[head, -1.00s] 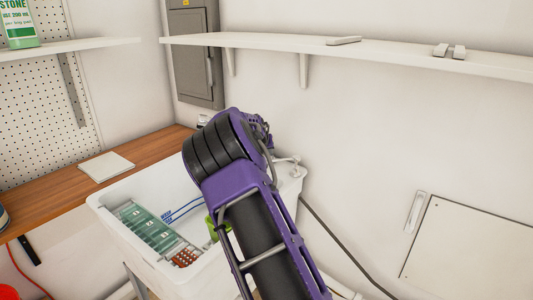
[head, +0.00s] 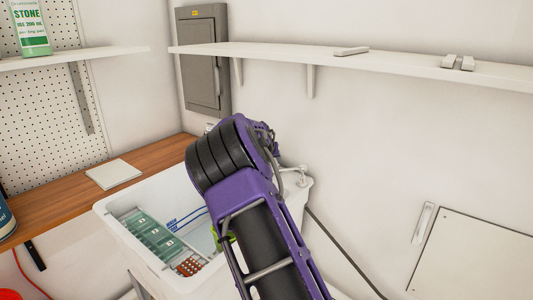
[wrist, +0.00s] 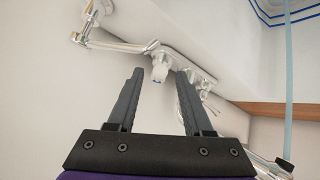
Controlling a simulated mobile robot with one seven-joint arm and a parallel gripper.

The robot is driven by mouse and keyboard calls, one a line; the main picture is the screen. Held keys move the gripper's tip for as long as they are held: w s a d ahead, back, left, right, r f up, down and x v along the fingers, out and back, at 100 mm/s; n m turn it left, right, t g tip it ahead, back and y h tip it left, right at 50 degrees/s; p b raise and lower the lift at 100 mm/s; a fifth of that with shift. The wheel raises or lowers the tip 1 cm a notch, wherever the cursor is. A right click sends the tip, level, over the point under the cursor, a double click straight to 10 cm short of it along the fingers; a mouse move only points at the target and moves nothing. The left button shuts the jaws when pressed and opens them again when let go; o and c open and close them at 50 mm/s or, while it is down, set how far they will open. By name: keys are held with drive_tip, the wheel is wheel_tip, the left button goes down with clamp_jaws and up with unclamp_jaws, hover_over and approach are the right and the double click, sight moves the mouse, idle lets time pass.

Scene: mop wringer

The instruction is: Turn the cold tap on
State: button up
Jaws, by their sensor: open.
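In the wrist view a chrome tap assembly (wrist: 190,68) is fixed along the basin's edge. A tap knob (wrist: 160,73) with a pale bluish cap shows between and just beyond the fingertips of my gripper (wrist: 160,78), which is open. I cannot tell whether a finger touches it. A second chrome handle (wrist: 203,88) is just right of the right finger. The spout end (wrist: 284,165) is at lower right, with a pale blue translucent strip (wrist: 288,90) leading from it, like a water stream. In the head view my arm hides my gripper and most of the tap.
The white sink (head: 112,222) holds green trays (head: 150,235) and blue wire (head: 185,217). A wooden counter (head: 60,205) with a white pad (head: 113,174) is at left. A wall shelf (head: 390,63) and a grey panel box (head: 204,60) are behind.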

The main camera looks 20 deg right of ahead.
drive_tip(key=v, duration=1.6)
drive_tip(key=shift+s, duration=0.15)
